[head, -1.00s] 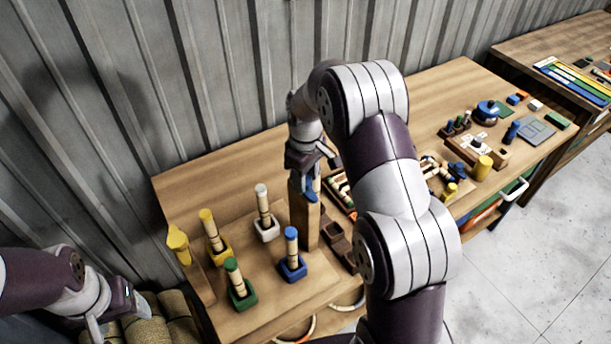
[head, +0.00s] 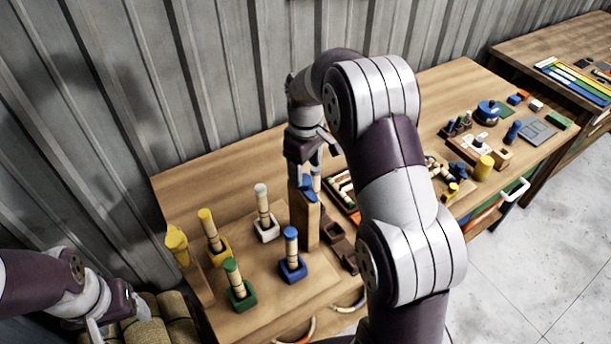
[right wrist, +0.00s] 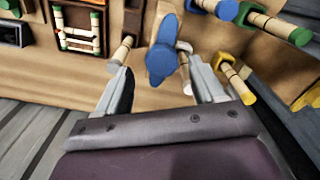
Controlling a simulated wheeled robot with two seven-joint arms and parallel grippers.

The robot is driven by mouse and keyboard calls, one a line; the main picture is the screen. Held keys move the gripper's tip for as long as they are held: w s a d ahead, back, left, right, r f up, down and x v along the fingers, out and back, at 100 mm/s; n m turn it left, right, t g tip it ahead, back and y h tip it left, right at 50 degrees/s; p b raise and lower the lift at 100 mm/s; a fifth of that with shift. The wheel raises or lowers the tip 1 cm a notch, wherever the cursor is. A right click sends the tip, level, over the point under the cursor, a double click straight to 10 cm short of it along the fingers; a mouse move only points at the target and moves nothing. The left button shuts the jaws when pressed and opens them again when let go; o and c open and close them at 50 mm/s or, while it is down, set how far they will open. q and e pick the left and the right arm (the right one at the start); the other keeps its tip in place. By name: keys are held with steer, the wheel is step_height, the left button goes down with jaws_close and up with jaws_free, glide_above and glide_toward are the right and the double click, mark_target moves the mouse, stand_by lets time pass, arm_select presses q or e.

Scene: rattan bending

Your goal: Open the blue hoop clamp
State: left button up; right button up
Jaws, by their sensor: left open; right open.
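The blue hoop clamp (head: 307,187) sits at the top of an upright wooden post (head: 304,222). In the right wrist view the blue clamp (right wrist: 162,58) shows as a rounded blue piece ahead of the jaws. My right gripper (head: 321,158) is open just above the clamp. In the right wrist view its fingers (right wrist: 163,80) stand apart on either side, with nothing held between them. Whether a finger touches the clamp cannot be told. My left gripper (head: 112,312) is open and empty at the lower left, away from the post.
Green (head: 243,298), blue (head: 293,270), white (head: 266,230) and yellow (head: 219,252) sockets hold upright rods left of the post. A yellow clamp (head: 177,240) tops another post. Trays and small parts lie right of my right arm.

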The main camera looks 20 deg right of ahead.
mark_target(305, 180)
step_height(305, 180, up, 10)
steer(key=p, duration=0.7)
steer(key=shift+f, duration=0.2)
